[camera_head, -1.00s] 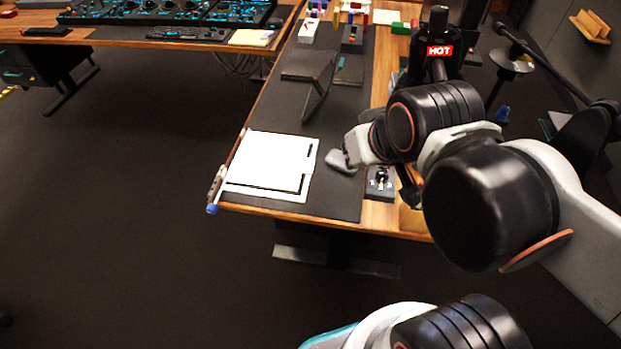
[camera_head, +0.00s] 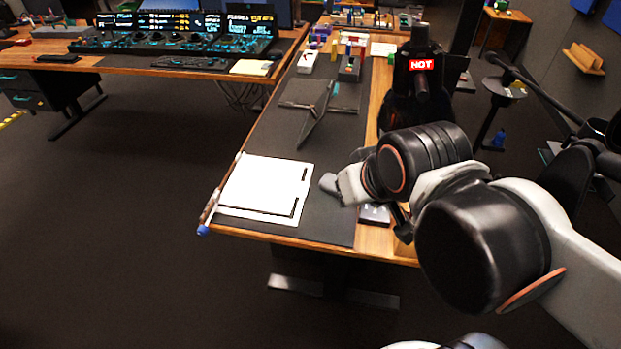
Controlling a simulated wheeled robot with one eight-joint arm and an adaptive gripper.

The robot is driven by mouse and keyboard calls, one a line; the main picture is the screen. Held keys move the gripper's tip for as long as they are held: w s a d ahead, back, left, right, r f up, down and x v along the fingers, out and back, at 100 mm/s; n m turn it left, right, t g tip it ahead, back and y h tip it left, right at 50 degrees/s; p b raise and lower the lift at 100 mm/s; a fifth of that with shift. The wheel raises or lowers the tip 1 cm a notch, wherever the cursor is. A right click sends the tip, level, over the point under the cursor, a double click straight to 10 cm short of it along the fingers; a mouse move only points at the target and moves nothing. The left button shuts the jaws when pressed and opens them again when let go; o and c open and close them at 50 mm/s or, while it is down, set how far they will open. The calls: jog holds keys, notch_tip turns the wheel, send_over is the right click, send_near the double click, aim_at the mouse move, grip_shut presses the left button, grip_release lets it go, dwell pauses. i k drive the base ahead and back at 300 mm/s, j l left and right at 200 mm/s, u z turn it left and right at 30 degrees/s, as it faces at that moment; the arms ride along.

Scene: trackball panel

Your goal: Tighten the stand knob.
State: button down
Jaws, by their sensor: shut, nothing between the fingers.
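A dark angled stand (camera_head: 314,108) is on the black mat of the desk, with one panel lying low and another tilted up. I cannot make out a knob on it for certain at this size. My gripper (camera_head: 328,184) is shut and empty. It is over the mat in front of the stand and to the right of the white sheet, apart from the stand. My arm comes in from the right and hides part of the desk's right edge.
White sheets (camera_head: 262,188) lie near the desk's front left corner, beside a blue-tipped pen-like item (camera_head: 207,216). A small control box (camera_head: 374,214) is partly hidden below my wrist. A black device with a red HOT sign (camera_head: 421,65) stands to the right. Small coloured items line the far end.

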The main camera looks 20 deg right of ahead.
aim_at(203, 231)
jog(key=i+j, duration=0.85)
jog(key=i+j+z, duration=0.1)
jog(key=z, duration=0.4)
jog(key=i+j+z, duration=0.1)
jog(key=j+z, duration=0.25)
jog(key=z, duration=0.15)
jog(key=j+z, duration=0.25)
jog(key=z, duration=0.25)
jog(key=k+j, duration=0.75)
jog(key=k, duration=0.2)
jog(key=k+l+u, duration=0.35)
jog(key=l+u, duration=0.15)
jog(key=l, duration=0.1)
